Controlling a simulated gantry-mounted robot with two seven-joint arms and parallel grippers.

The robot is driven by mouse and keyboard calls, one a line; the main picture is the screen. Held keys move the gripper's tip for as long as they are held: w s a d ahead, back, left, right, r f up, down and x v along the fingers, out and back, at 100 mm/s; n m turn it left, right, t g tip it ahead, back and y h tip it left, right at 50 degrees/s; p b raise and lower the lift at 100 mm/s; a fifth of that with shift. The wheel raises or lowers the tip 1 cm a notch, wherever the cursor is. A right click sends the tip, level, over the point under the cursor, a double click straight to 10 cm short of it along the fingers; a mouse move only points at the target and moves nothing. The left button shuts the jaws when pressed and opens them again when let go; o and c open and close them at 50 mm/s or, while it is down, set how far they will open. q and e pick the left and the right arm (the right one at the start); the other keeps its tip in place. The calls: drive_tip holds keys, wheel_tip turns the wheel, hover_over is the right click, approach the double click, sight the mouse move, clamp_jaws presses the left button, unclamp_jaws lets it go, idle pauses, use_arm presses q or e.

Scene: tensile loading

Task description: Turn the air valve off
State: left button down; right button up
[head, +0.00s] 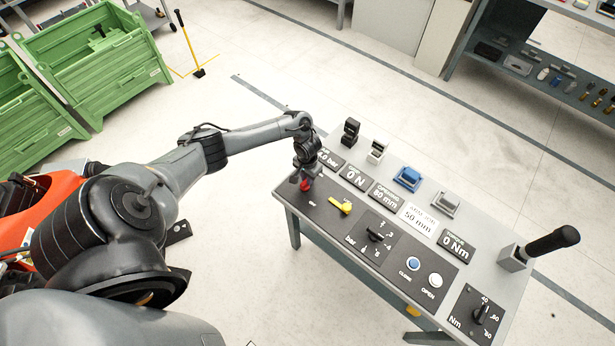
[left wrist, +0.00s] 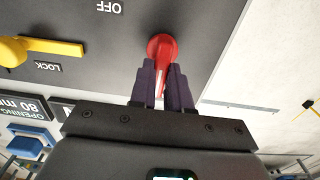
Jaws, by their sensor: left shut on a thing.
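The air valve's red handle (left wrist: 161,48) is at the left end of the grey control panel, beside the printed word OFF. In the head view the red handle (head: 306,184) shows just under my left gripper (head: 304,178). In the left wrist view my left gripper (left wrist: 162,85) has its two dark fingers shut on the red handle, one on each side. The handle's near end lies between the fingers, partly hidden by them. My right gripper is not in view.
A yellow lever (head: 341,206) marked LOCK is close beside the valve. A pressure dial (head: 376,235), blue and white buttons, a torque knob (head: 481,314) and a black-handled tool (head: 540,245) stand further right on the table. Green crates (head: 110,65) are at the back left.

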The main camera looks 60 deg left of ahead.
use_arm(q)
drive_tip(key=shift+r+m, duration=0.1)
drive_tip(key=shift+m, duration=0.2)
drive_tip(key=m+p, duration=0.1)
drive_tip(key=m, duration=0.1)
drive_tip(key=shift+d+m+p, duration=0.25)
drive_tip(key=shift+m+p, duration=0.05)
drive_tip(key=shift+p, duration=0.05)
drive_tip(key=m, duration=0.2)
drive_tip(key=shift+d+m+p, duration=0.15)
drive_tip(key=shift+m+p, duration=0.25)
drive_tip(key=m, duration=0.2)
drive_tip(key=shift+d+m, duration=0.15)
drive_tip(key=shift+m, duration=0.25)
drive_tip(key=m, duration=0.4)
drive_tip(key=shift+s+d+m, duration=0.2)
drive_tip(key=shift+d+m, duration=0.05)
drive_tip(key=shift+m, duration=0.05)
drive_tip(key=m, duration=0.4)
drive_tip(key=shift+s+d+m, duration=0.2)
drive_tip(key=shift+s+m, duration=0.05)
drive_tip(key=shift+m, duration=0.05)
drive_tip(key=c, duration=1.1)
unclamp_jaws()
